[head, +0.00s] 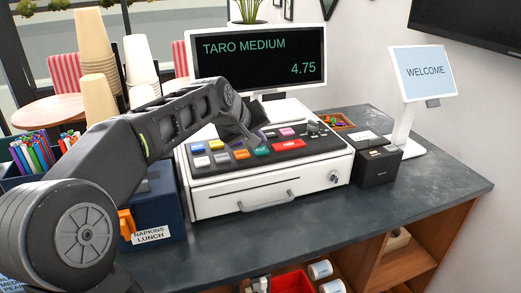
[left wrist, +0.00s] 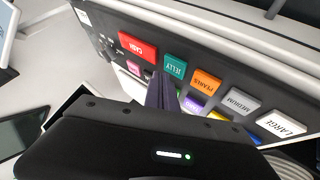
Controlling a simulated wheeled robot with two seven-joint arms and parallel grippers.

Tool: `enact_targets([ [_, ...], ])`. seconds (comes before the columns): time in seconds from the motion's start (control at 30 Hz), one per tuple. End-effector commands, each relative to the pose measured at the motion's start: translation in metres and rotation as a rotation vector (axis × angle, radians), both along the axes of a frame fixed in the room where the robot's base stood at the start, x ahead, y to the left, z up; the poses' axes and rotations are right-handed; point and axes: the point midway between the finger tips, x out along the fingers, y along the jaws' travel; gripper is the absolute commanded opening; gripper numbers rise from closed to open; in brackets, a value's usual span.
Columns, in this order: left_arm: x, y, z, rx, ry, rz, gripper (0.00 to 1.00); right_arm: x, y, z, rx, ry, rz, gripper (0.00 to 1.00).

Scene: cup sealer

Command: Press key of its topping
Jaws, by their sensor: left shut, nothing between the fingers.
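The cash register (head: 268,185) has a slanted panel of coloured keys under a screen (head: 258,58) reading "TARO MEDIUM 4.75". The teal JELLY key (left wrist: 175,67), orange PEARLS key (left wrist: 206,83) and red CASH key (left wrist: 137,45) show in the left wrist view. The grey MEDIUM key (left wrist: 241,101) and white LARGE key (left wrist: 281,124) sit beyond. My left gripper (head: 249,134) is shut and empty over the panel. In the left wrist view its fingertips (left wrist: 160,77) appear beside JELLY; contact cannot be told. The gripper hides part of the rows behind. My right gripper is not in view.
A small black printer (head: 376,165) and a WELCOME tablet (head: 422,73) stand right of the register. A blue napkin box (head: 157,213) and stacked cups (head: 97,50) are at the left. Bare dark counter (head: 330,220) lies in front.

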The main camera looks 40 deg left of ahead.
Motion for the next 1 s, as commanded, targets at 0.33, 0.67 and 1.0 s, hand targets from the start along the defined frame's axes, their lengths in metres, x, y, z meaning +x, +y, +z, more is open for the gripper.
enact_targets([
  [0.33,0.000,0.000,-0.009,0.000,0.000,0.000,0.00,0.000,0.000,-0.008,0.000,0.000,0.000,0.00],
  [0.67,0.000,0.000,-0.008,0.000,0.000,0.000,0.00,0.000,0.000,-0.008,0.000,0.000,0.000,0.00],
  [1.0,0.000,0.000,-0.012,0.000,0.000,0.000,0.00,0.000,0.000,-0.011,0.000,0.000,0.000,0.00],
])
